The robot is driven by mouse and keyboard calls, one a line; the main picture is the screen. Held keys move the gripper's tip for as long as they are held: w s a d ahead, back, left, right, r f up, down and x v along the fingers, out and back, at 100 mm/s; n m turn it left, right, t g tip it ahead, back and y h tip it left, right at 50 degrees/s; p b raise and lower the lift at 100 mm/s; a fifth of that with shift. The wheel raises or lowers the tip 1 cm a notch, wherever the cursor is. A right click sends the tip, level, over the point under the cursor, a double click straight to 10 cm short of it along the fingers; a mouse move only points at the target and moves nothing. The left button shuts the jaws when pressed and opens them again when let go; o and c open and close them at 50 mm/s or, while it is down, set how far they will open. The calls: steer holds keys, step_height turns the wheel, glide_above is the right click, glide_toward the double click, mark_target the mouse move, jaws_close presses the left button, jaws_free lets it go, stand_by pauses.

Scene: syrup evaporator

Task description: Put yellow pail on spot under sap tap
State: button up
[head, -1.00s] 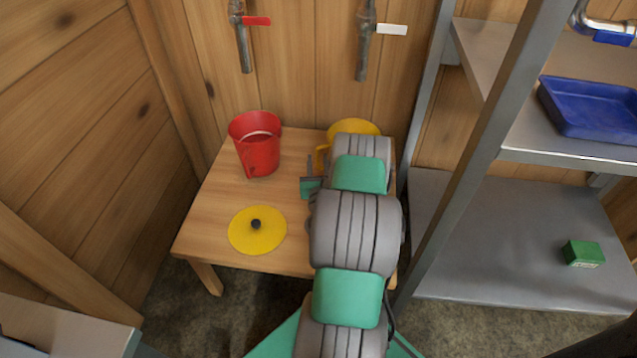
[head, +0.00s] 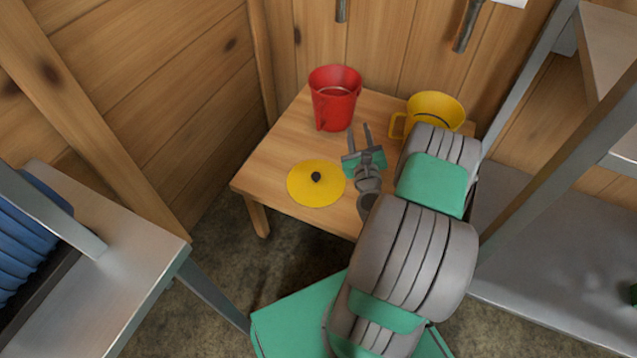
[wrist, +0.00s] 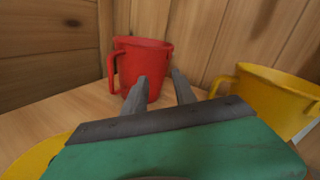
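The yellow pail (head: 436,110) stands upright at the back right of the small wooden table, partly hidden behind my arm in the head view. Its handle points left. It also shows at the right edge of the wrist view (wrist: 268,100). Two pipe taps hang on the wall behind; only the lower ends of the left pipe (head: 341,10) and right pipe (head: 467,25) show in the head view. The right one is above the yellow pail's area. My gripper (head: 367,132) is open and empty over the table, left of the yellow pail and in front of the red pail.
A red pail (head: 335,98) stands at the back left of the table (head: 275,150). A yellow lid (head: 312,190) with a black knob lies at the front left. Metal shelving (head: 510,215) stands on the right, and a metal-topped unit (head: 115,280) on the left.

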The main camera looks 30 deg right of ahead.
steer(key=w+a+r+n+g+y, duration=0.1)
steer(key=w+a+r+n+y, duration=0.1)
steer(key=w+a+n+y, duration=0.4)
steer(key=w+a+r+n+y, duration=0.1)
steer(key=a+r+n+y, duration=0.15)
steer(key=a+n, duration=0.55)
steer(key=s+a+n+g+y, duration=0.3)
steer(key=a+n+g, duration=0.2)
steer(key=a+n, duration=0.5)
steer(key=s+r+n+g+h, duration=0.2)
steer(key=s+n+g, duration=0.2)
steer(key=s, duration=0.6)
steer(key=s+a+r+n+g+h, duration=0.1)
steer(key=s+n+g, duration=0.3)
steer(key=s+n, duration=0.4)
steer(key=s+r+h, duration=0.1)
steer(key=s, duration=0.2)
steer(key=shift+s+r+g, duration=0.2)
steer(key=shift+r+g, duration=0.05)
steer(key=shift+g, duration=0.05)
steer(key=shift+a+h, duration=0.1)
steer(key=shift+h, duration=0.15)
